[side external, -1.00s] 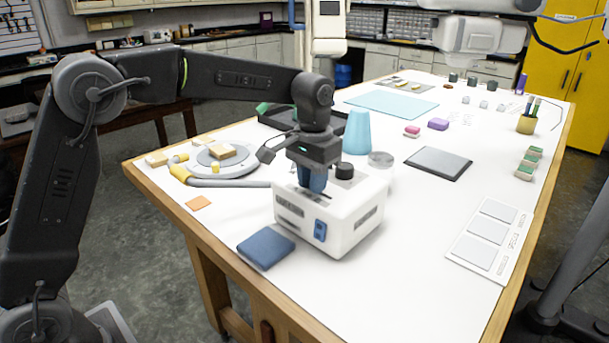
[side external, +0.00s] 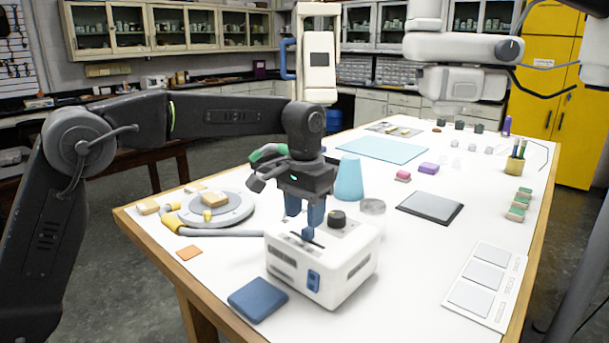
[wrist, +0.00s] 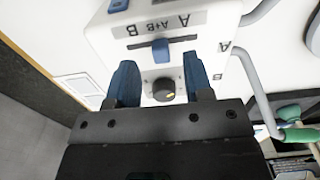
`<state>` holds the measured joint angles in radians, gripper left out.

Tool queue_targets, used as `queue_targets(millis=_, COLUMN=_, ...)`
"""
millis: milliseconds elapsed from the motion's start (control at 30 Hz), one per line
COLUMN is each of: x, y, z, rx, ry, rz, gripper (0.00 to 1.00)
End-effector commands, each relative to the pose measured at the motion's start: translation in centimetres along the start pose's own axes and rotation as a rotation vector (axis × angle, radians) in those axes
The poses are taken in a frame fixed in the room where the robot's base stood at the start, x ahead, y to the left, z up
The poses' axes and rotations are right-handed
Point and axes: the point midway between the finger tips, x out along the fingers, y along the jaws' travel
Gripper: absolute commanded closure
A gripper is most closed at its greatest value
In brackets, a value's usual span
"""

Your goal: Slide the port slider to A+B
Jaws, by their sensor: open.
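The white port box (side external: 322,275) stands on the table below my gripper (side external: 304,218). The blue port slider (side external: 308,234) sits in the dark slot on its top. In the wrist view the slider (wrist: 161,49) is near the middle of the slot, beside the A+B mark (wrist: 157,27), between the B and A marks. My gripper (wrist: 158,64) is open, its two blue fingers apart and empty, held above the box. The slider shows between the fingers and beyond their tips, apparently clear of them.
A black knob (side external: 337,219) stands on the box top near the fingers. A blue pad (side external: 258,299) lies at the front left of the box. A blue cone (side external: 349,180) and a clear round dish (side external: 373,207) stand behind. A grey hose (side external: 225,233) runs left.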

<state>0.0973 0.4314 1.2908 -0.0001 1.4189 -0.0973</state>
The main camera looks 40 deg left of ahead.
Motion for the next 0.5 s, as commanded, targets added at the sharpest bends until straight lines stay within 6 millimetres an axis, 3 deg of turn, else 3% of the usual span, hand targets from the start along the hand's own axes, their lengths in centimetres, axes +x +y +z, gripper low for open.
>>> queue_targets(millis=100, x=-3.0, y=0.0, z=-0.1, rx=0.0, ry=0.005, rz=0.001, gripper=0.53)
queue_targets(millis=300, x=-7.1, y=0.0, z=-0.1, rx=0.0, ry=0.003, rz=0.0, gripper=0.53)
queue_targets(millis=500, x=-9.2, y=0.0, z=0.0, rx=0.0, ry=0.0, rz=0.0, gripper=0.53)
